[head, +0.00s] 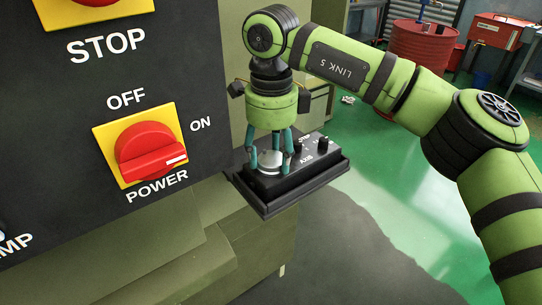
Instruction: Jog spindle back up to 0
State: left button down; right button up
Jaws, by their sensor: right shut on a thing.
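A small black control box (311,172) labelled AXIS and STEP sits in a dark tray (287,203) at the machine's corner. On its left part is a round silver-grey jog dial (269,161). My right gripper (270,162) points down over the dial, its teal fingers shut around it. The fingers hide part of the dial, and I cannot read any marking on it. Two small black knobs (323,143) stand on the box, right of the gripper. No spindle or position readout shows. My left gripper is out of view.
The dark machine panel (60,130) fills the left, with a red POWER switch (148,152) on a yellow plate and a STOP control above. A red drum (422,45) and red cabinet (496,32) stand far back. The green floor (385,155) between is mostly clear.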

aim_at(272, 158)
jog(key=shift+f+m, duration=0.1)
jog(key=shift+m, duration=0.5)
jog(key=o, duration=1.2)
jog(key=shift+c, duration=0.2)
jog(key=shift+d, duration=0.1)
notch_tip(272, 158, up, 12)
